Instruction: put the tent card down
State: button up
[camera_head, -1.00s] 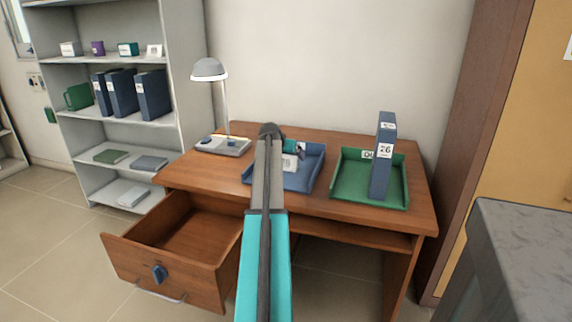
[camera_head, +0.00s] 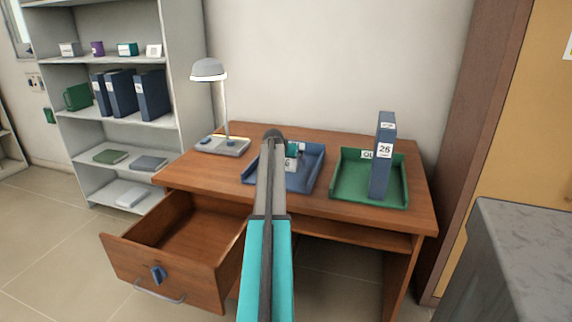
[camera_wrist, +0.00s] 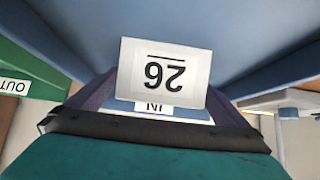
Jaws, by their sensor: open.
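The tent card (camera_wrist: 165,75) is white with a black 26, shown upside down in the wrist view. It stands in the blue tray (camera_head: 309,181), whose IN label (camera_wrist: 153,108) shows partly behind the card. In the head view only a small part of the card (camera_head: 289,164) shows beside my arm. My gripper (camera_head: 298,148) is at the card inside the tray area, mostly hidden by my arm. In the wrist view its open fingers (camera_wrist: 160,92) lie on either side of the card; any contact is unclear.
A green OUT tray (camera_head: 345,192) holds an upright blue binder (camera_head: 382,165) marked 26, to the right. A desk lamp (camera_head: 209,70) stands at the left on the wooden desk (camera_head: 222,188). The desk drawer (camera_head: 165,275) is pulled out. A shelf (camera_head: 185,100) stands left.

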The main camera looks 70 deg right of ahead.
dwell(0.3)
jog(key=c, duration=1.2)
jog(key=shift+r, duration=0.15)
jog(key=shift+r, duration=1.25)
jog(key=w+a, duration=0.1)
jog(key=a, duration=0.4)
jog(key=w+a+r, duration=0.1)
jog(key=a, duration=0.4)
jog(key=w+a+r, duration=0.1)
jog(key=w+a, duration=0.1)
jog(key=a, duration=0.3)
jog(key=shift+w+a+r, duration=0.1)
jog(key=shift+a, duration=0.2)
